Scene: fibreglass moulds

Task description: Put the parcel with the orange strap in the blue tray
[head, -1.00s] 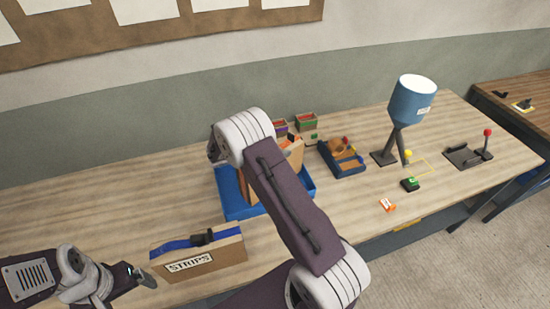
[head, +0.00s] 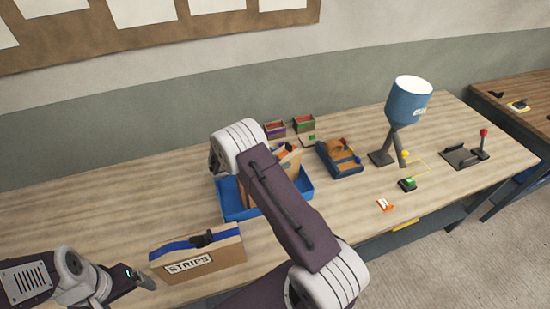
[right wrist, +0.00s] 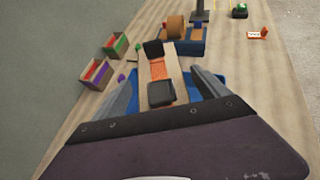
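The tan parcel with the orange strap (head: 289,160) stands in the blue tray (head: 304,193), tilted and partly hidden behind my right arm in the head view. The right wrist view shows the parcel's top, with its orange strap (right wrist: 158,70) and black pieces, between the fingers of my right gripper (right wrist: 164,69). The fingers are apart, with gaps to the parcel, and the blue tray shows below. My left gripper (head: 143,279) is low at the left beside another parcel; its opening is unclear.
A cardboard parcel labelled STRIPS (head: 200,262) with a blue strap stands in front of the tray. Two small bins (head: 303,123), a blue tape holder (head: 340,160), a blue-topped stand (head: 408,100) and a lever device (head: 465,155) stand rightward.

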